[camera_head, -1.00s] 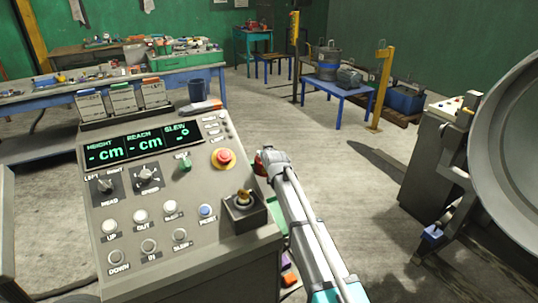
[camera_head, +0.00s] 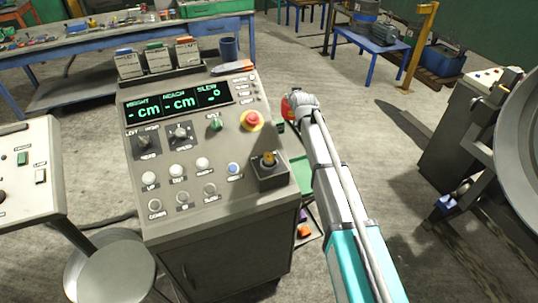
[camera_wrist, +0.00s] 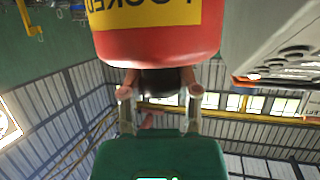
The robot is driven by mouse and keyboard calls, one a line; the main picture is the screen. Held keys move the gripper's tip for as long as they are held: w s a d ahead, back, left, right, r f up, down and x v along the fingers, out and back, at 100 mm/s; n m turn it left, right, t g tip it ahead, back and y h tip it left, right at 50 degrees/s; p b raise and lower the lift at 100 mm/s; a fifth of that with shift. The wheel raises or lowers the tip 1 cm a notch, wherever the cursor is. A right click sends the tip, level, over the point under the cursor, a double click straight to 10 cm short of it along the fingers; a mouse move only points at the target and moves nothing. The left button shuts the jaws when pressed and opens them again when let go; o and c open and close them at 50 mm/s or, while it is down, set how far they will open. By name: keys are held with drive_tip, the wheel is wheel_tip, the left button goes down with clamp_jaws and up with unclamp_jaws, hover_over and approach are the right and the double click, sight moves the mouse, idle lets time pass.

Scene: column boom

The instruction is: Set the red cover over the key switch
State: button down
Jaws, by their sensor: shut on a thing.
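The red cover (camera_wrist: 158,42) fills the top of the wrist view, with a yellow label on it lettered upside down. In the head view a small part of the red cover (camera_head: 287,107) shows beside the console's upper right edge. My gripper (camera_wrist: 158,88) is shut on the cover's dark neck; in the head view my gripper (camera_head: 301,105) is mostly hidden by my wrist. What looks like the key switch (camera_head: 268,160), a brass piece on a raised grey box, sits at the console's right edge. It is uncovered, and the cover is apart from it, farther back and right.
The console (camera_head: 225,210) carries several knobs and buttons and a red emergency stop (camera_head: 252,119) near the key switch. A round stool (camera_head: 110,270) and another panel (camera_head: 28,170) stand left. A large round metal part (camera_head: 515,140) stands right. Open floor lies behind my arm.

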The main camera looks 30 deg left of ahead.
wheel_tip(320, 180, up, 12)
drive_tip(key=p, duration=1)
drive_tip(key=shift+f, duration=0.25)
